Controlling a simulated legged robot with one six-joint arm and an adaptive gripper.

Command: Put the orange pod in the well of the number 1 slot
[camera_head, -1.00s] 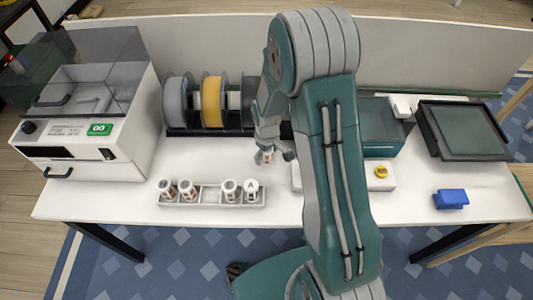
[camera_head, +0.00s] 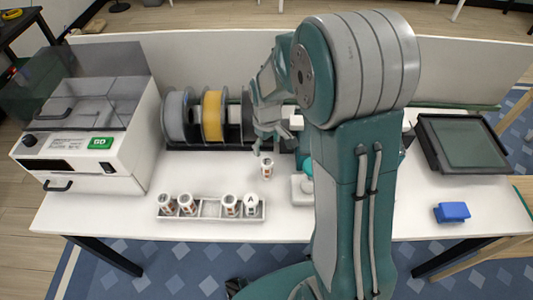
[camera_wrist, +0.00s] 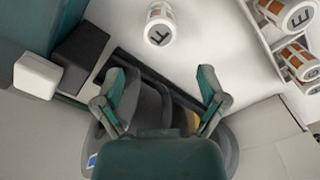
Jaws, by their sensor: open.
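A white pod with orange-brown markings (camera_head: 267,170) stands alone on the white table, behind the rack. In the wrist view it shows at the top with a dark letter on its lid (camera_wrist: 159,25). My gripper (camera_head: 266,147) is open and empty, above and behind this pod and apart from it. In the wrist view the two fingers (camera_wrist: 158,90) are spread, with the pod beyond their tips. Several similar pods stand in the grey rack (camera_head: 210,209), with an empty gap in the middle. I cannot read any slot number, so the number 1 slot is not identifiable.
A white machine with a green label (camera_head: 85,140) stands left. Filament spools (camera_head: 212,115) stand behind the pod, close to my gripper. A white block (camera_head: 302,190) is right of the pod, partly behind my arm. A blue object (camera_head: 452,212) and dark tray (camera_head: 465,145) are at right.

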